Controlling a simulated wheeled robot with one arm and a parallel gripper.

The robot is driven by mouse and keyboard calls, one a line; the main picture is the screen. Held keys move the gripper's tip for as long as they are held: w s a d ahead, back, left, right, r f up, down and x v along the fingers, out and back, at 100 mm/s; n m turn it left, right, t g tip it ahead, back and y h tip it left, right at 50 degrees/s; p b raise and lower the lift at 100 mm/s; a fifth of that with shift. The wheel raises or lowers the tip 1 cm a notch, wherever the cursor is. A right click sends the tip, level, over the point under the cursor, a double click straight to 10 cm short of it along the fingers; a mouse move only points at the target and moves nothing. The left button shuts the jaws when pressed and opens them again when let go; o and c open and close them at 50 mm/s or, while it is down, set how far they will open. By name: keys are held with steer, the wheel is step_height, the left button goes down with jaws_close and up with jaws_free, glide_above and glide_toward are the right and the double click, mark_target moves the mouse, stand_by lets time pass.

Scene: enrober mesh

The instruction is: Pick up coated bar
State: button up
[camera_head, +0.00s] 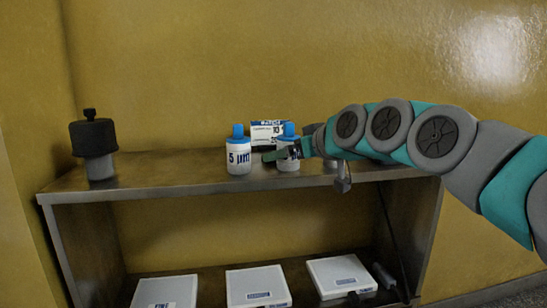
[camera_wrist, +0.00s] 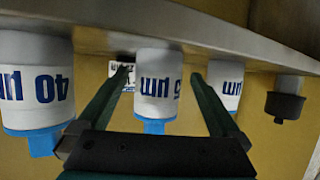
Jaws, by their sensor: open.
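No thing that I can make out as a coated bar shows in either view. My gripper (camera_head: 283,153) is over the upper shelf, in front of a white bottle with a blue cap (camera_head: 288,130) that it partly hides. In the wrist view, which looks upside down, my gripper (camera_wrist: 160,80) is open and empty. Its dark green fingers appear on either side of a white bottle marked in µm (camera_wrist: 155,88). I cannot tell how far the fingertips are from it.
On the upper shelf (camera_head: 200,180) stand a bottle marked 5 (camera_head: 238,155), a black-topped grey object (camera_head: 93,140) and a printed white box (camera_head: 265,130). The wrist view shows a 40 µm bottle (camera_wrist: 35,85). White boxes (camera_head: 255,285) lie on the lower shelf. The shelf's left part is mostly clear.

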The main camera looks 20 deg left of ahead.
steer(key=x, duration=0.4)
steer(key=shift+w+a+p, duration=0.1)
steer(key=shift+w+p, duration=0.15)
steer(key=shift+p, duration=0.1)
steer(key=shift+c, duration=0.2)
steer(key=c, duration=0.8)
steer(key=shift+r, duration=0.2)
steer(key=shift+c, duration=0.2)
